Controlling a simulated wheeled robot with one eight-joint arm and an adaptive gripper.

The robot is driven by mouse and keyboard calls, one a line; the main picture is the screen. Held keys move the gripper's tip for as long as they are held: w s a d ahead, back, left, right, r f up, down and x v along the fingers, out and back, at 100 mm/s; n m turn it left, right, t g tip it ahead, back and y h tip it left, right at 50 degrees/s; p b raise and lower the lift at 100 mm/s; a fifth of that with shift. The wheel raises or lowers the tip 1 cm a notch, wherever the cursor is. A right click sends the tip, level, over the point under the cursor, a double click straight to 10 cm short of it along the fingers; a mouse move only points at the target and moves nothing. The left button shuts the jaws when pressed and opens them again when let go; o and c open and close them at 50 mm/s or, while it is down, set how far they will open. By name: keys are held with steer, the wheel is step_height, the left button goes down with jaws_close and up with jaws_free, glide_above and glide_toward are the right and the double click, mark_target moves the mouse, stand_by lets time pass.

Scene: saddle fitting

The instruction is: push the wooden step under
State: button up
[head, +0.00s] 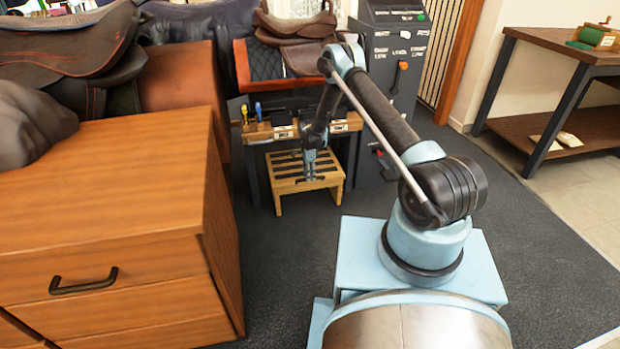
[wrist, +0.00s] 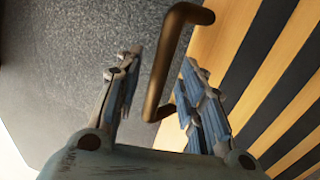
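The wooden step (head: 333,175) is a low light-wood stool with dark strips across its top. It stands on the dark floor in front of a small wooden bench (head: 258,133), between its dark legs; how much of its rear lies under the bench is hard to tell. The step's striped top (wrist: 254,68) fills the right of the wrist view. A bronze bar handle (wrist: 172,62) runs along the step's edge. My gripper (head: 309,176) is down at the step in the head view. In the wrist view my gripper (wrist: 160,62) is open, with the handle between its spread fingers; contact cannot be told.
A wooden drawer cabinet (head: 110,185) stands close on the left. A side table (head: 560,45) is at far right. The floor (head: 520,225) right of me is clear.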

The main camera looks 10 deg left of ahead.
steer(key=v, duration=1.1)
steer(key=shift+r, duration=0.15)
steer(key=s+d+r+t+y, duration=0.2)
steer(key=s+d+r+t, duration=0.15)
steer(key=s+r, duration=0.2)
steer(key=shift+t, duration=0.35)
steer(key=x, duration=1.7)
steer(key=shift+s+a+f, duration=0.1)
steer(key=shift+a+f, duration=0.1)
steer(key=shift+f, duration=0.05)
jaws_close()
